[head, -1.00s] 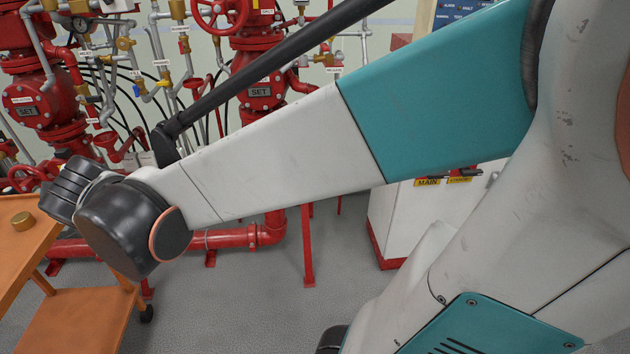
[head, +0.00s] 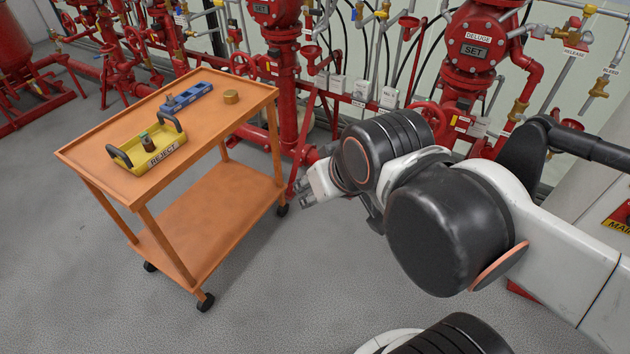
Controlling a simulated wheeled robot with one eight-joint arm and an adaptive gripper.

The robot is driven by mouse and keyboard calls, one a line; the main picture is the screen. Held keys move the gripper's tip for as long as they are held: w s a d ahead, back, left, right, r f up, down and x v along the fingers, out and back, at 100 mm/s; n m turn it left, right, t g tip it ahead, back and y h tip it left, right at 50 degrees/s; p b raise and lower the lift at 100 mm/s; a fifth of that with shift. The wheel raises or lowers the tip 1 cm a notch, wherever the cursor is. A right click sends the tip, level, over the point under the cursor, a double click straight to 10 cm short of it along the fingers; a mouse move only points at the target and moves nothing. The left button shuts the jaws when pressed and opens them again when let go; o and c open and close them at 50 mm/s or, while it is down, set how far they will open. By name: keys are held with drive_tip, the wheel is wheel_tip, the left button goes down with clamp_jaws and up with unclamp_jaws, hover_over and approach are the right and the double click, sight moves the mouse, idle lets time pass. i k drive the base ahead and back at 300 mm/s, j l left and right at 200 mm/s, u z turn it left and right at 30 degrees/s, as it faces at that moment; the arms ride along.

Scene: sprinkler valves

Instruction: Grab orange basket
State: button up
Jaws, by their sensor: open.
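I see no orange basket; the only basket-like thing is a yellow open carrier (head: 162,157) with two dark handles and a label on its side. It sits on the top of an orange cart (head: 207,134), near its left front edge. It holds a few small dark and green items. My gripper (head: 303,196) is open, just right of the cart and apart from it. The gripper is small in view and partly hidden behind my wrist. It does not touch the carrier.
A blue tray (head: 187,97) and a small brass-coloured round piece (head: 231,97) also lie on the cart top. The cart has a lower shelf (head: 212,215) and wheels. Red valve pipes (head: 473,50) line the wall behind. Grey floor (head: 262,305) is clear in front.

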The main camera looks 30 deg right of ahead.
sight(171, 101)
drive_tip(key=i+j+u, duration=0.6)
drive_tip(key=i+j, duration=0.05)
drive_tip(key=i, duration=0.1)
